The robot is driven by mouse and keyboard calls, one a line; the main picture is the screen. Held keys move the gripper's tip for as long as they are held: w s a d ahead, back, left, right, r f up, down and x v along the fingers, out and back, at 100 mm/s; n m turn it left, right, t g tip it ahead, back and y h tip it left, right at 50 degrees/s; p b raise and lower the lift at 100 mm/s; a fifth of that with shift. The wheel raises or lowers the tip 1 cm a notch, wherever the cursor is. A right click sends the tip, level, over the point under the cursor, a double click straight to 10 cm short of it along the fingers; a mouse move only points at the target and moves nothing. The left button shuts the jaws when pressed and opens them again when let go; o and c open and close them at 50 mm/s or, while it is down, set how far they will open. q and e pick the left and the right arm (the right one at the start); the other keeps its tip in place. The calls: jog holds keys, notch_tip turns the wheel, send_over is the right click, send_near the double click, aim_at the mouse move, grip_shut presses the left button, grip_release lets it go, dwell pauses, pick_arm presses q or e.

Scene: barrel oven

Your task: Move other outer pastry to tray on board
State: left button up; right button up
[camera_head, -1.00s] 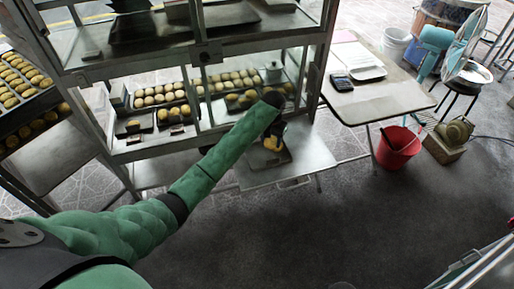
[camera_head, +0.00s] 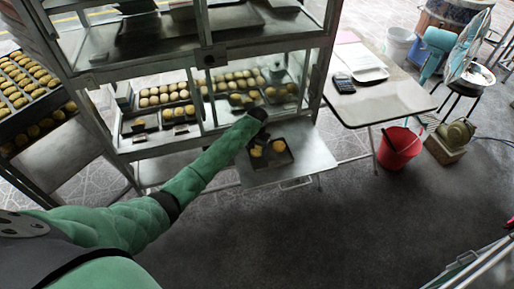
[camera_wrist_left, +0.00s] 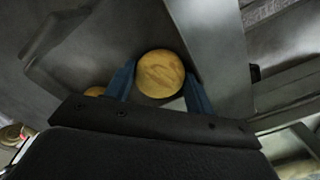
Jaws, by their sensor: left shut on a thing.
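My left gripper (camera_wrist_left: 160,85) is shut on a round golden pastry (camera_wrist_left: 160,73), which sits between its two blue fingers in the left wrist view. In the head view the left arm reaches over a dark square tray (camera_head: 273,165) on the pull-out metal board (camera_head: 312,160). Two pastries show at this tray, one at the left (camera_head: 256,151) and one at the right (camera_head: 279,146). I cannot tell for sure which is the held one, or whether it touches the tray. In the left wrist view another pastry (camera_wrist_left: 95,91) is partly hidden behind the left finger. My right gripper is not in view.
The glass cabinet (camera_head: 208,58) behind the board holds trays with several pastries (camera_head: 165,95). A table (camera_head: 380,100) with a calculator (camera_head: 343,83) stands to the right, with a red bucket (camera_head: 399,147) beside it. The floor in front is clear.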

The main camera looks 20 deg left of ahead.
pick_arm(q)
jog(key=shift+f, duration=0.1)
jog(key=o, duration=0.7)
